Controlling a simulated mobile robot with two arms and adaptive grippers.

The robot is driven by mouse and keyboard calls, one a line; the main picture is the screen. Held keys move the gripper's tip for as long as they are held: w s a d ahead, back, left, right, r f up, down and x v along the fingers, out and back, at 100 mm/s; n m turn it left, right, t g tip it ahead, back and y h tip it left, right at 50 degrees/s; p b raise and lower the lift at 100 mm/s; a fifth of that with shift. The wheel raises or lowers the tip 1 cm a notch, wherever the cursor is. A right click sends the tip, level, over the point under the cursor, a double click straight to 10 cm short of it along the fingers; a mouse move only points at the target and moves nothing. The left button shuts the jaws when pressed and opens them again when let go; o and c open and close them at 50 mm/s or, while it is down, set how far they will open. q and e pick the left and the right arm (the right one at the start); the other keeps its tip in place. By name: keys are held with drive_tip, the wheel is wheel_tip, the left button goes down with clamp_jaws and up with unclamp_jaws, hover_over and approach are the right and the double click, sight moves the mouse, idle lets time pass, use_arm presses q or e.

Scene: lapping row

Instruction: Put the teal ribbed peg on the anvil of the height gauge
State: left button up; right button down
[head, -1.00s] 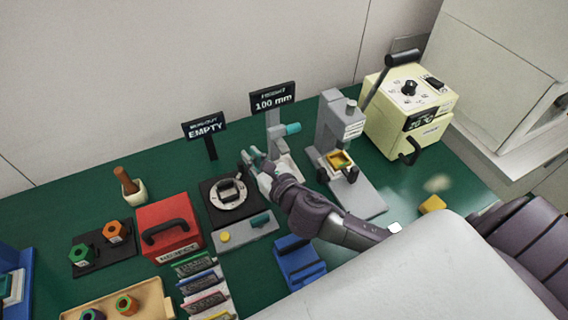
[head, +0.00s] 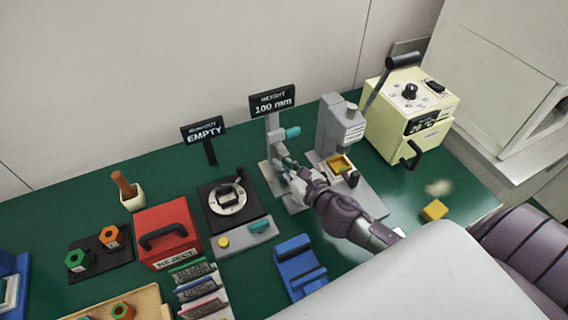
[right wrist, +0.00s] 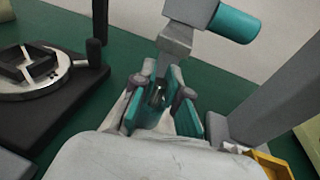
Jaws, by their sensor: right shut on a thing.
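The height gauge (head: 273,127) is a grey stand with a teal knob, below the "HEIGHT 100 mm" sign; its grey upper part also shows in the right wrist view (right wrist: 175,45). My right gripper (head: 284,166) is low in front of its column, over its grey base. In the right wrist view the right gripper (right wrist: 160,90) is shut on the teal ribbed peg (right wrist: 150,115), which is mostly hidden between the fingers. A small metallic part shows between the fingertips. I cannot tell whether the peg touches the anvil, which is hidden. My left gripper is not in view.
A grey press-like device (head: 333,125) with a yellow tray stands close to the right of the gripper. A black dial fixture (head: 211,208) is to the left, and a blue holder (head: 300,270) in front. A yellow block (head: 434,210) lies right. A cream oven (head: 412,120) stands behind.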

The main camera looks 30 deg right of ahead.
drive_tip(key=shift+a, duration=0.1)
drive_tip(key=shift+f, duration=0.15)
drive_tip(key=c, duration=1.2)
unclamp_jaws()
drive_tip(key=shift+r, duration=0.2)
drive_tip(key=b+v, duration=0.2)
drive_tip(key=v, duration=0.9)
drive_tip(key=shift+f, duration=0.2)
drive_tip(key=shift+s+r, duration=0.2)
drive_tip(key=shift+s, duration=0.3)
drive_tip(key=shift+r, duration=0.1)
